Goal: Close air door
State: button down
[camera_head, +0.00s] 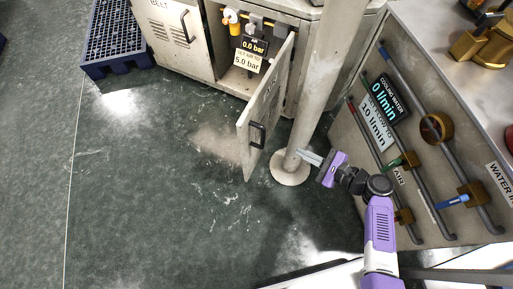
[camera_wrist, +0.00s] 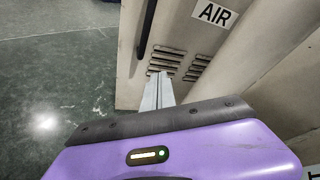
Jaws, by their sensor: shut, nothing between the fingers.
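The air door (camera_head: 265,108) is a beige panel standing open, swung out from the cabinet into the room. It has a dark bar handle (camera_head: 257,134) on its face. In the wrist view the door (camera_wrist: 130,78) shows an AIR label, vent slots and part of the dark handle (camera_wrist: 147,30). My gripper (camera_head: 304,156) is shut and empty, pointing left in front of the column foot. In the wrist view its fingertips (camera_wrist: 159,76) appear over the door's vent slots; I cannot tell whether they touch the door.
A round column (camera_head: 325,85) with a wide foot (camera_head: 290,168) stands just right of the door. The open compartment holds a yellow-knobbed valve (camera_head: 233,22) and a 0.0 bar display (camera_head: 251,46). A pipe panel (camera_head: 400,120) is at right.

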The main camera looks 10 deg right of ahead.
aim_at(243, 141)
jog(key=s+a+r+m+y, duration=0.3)
jog(key=s+a+r+y, duration=0.1)
jog(key=a+r+y, duration=0.1)
jog(key=b+x, duration=0.1)
jog(key=x, duration=1.3)
jog(key=shift+s+a+f+b, duration=0.1)
jog(key=shift+a+b, duration=0.1)
jog(key=shift+b, duration=0.2)
jog(key=shift+a, duration=0.1)
